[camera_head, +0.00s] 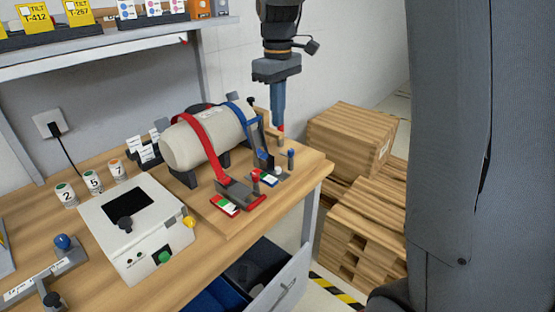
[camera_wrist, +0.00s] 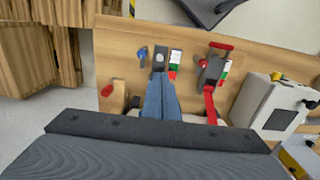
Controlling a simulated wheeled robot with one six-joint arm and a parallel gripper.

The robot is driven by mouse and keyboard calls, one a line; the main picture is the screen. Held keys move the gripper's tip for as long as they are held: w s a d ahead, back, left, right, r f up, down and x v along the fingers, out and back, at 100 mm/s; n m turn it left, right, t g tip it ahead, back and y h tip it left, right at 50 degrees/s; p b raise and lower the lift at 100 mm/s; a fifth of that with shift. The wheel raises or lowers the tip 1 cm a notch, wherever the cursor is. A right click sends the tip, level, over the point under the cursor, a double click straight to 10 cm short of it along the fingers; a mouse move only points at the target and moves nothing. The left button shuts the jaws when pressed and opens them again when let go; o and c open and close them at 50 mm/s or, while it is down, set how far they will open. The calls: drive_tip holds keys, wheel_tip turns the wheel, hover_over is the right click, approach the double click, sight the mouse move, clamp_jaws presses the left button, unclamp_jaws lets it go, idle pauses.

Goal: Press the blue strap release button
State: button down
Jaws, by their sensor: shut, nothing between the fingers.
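A white cylinder (camera_head: 183,146) lies on the wooden bench under a red strap (camera_head: 212,146) and a blue strap (camera_head: 242,118). The blue strap runs down to a grey buckle (camera_head: 262,160), which also shows in the wrist view (camera_wrist: 160,59). A small blue-topped button (camera_head: 291,153) stands on the bench right of that buckle; in the wrist view it shows left of it (camera_wrist: 142,52). My gripper (camera_head: 278,122) points down with its blue-grey fingers shut and empty, behind the blue button. In the wrist view the fingertips (camera_wrist: 161,78) appear just below the buckle. Contact cannot be told.
A red-topped peg (camera_head: 281,130) stands close to my fingertips. The red strap's buckle (camera_head: 240,190) and a red knob (camera_head: 256,174) are nearby. A white control box (camera_head: 135,225) stands left. Wooden crates (camera_head: 350,140) are beyond the bench's right edge. An open drawer (camera_head: 280,280) is below.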

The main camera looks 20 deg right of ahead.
sight(278, 169)
drive_tip(key=shift+f, duration=0.1)
wheel_tip(278, 169, down, 14)
drive_tip(key=p, duration=0.4)
idle(0.4)
drive_tip(key=shift+f+b, duration=0.3)
drive_tip(key=shift+f, duration=0.3)
drive_tip(key=shift+s+f, duration=0.25)
drive_tip(key=shift+f, duration=0.2)
drive_tip(key=shift+r+p, duration=0.4)
drive_tip(key=shift+r, duration=0.1)
wheel_tip(278, 169, up, 14)
drive_tip(key=shift+w+b, duration=0.3)
drive_tip(key=shift+b, duration=0.05)
